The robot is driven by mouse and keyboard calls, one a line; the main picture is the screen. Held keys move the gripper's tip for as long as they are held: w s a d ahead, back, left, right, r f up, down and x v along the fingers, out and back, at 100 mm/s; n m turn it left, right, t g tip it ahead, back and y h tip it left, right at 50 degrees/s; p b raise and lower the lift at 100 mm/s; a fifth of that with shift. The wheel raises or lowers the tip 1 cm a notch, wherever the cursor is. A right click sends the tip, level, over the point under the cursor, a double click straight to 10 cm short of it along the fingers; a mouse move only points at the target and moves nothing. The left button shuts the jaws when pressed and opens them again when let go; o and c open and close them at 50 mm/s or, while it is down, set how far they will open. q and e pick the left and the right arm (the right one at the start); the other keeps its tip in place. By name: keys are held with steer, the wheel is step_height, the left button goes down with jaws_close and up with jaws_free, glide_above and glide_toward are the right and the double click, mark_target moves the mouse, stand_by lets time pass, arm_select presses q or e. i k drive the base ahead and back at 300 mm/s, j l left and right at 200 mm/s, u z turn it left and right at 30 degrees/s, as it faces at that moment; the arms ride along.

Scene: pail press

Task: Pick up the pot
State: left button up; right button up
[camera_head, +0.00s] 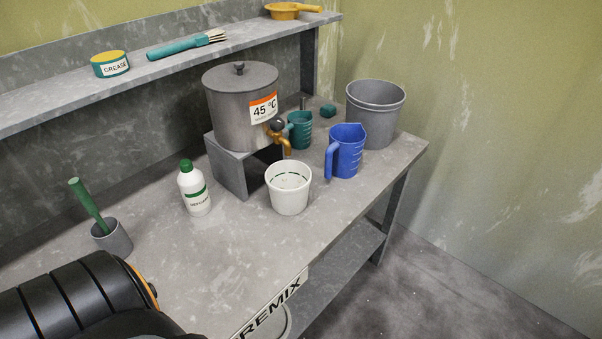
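Several vessels on the grey bench could be the pot. A small grey pot (118,240) stands at the left with a green-handled tool (89,206) leaning in it. A white pail (288,189) with green marks inside stands upright in front of the tap (285,141). A large grey lidded urn (231,107), labelled 45 °C, sits on a grey stand (229,169). Neither gripper shows. Part of my arm, black with an orange ring, is at the lower left, near the small grey pot.
A white bottle with a green cap (195,194), a blue jug (346,153), a teal jug (300,132) and a grey bucket (375,110) stand on the bench (230,248). The shelf (120,88) holds a grease tin (110,64), brush (187,45) and yellow scoop (292,10). The front middle is clear.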

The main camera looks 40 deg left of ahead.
mark_target(288, 182)
steer(key=u, duration=2.5)
steer(key=k+l+u, duration=0.2)
steer(key=l, duration=0.2)
steer(key=k+l+u, duration=0.2)
steer(key=l, duration=0.2)
steer(key=k+l+u, duration=0.2)
steer(key=l, duration=0.15)
steer(key=k+l+u, duration=0.2)
steer(key=l, duration=0.15)
steer(key=i, duration=0.1)
